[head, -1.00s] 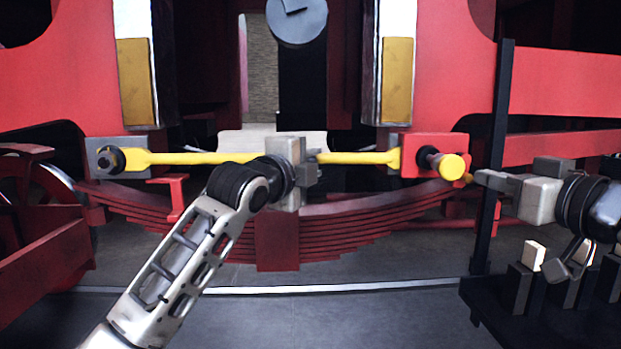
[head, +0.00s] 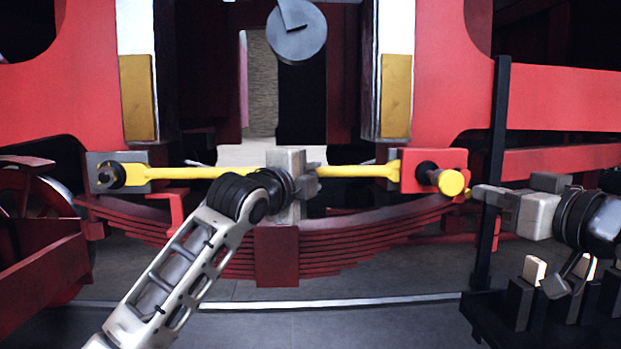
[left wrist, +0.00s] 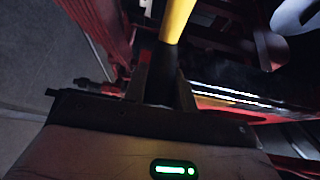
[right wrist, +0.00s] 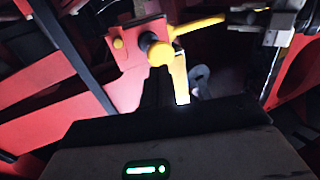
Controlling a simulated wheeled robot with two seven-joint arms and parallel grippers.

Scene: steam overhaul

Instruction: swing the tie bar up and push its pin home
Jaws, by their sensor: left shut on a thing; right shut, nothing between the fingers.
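The yellow tie bar (head: 200,173) lies about level in the head view, from the dark pivot (head: 110,175) at left to the red block (head: 408,157) at right. My left gripper (head: 314,181) is shut on the bar's middle; the bar also shows in the left wrist view (left wrist: 176,18), with a dark section between the fingers. The pin's round yellow head (head: 452,182) stands out from the red block, a dark collar behind it; it also shows in the right wrist view (right wrist: 158,53). My right gripper (head: 480,191) is shut and empty, just right of the pin head, apparently apart from it.
A dark upright post (head: 490,230) stands by my right gripper. A dark rack (head: 505,308) with pale-topped blocks is below it. A red leaf spring (head: 275,262) lies below the bar. A grey disc (head: 297,32) hangs above. The floor in front is clear.

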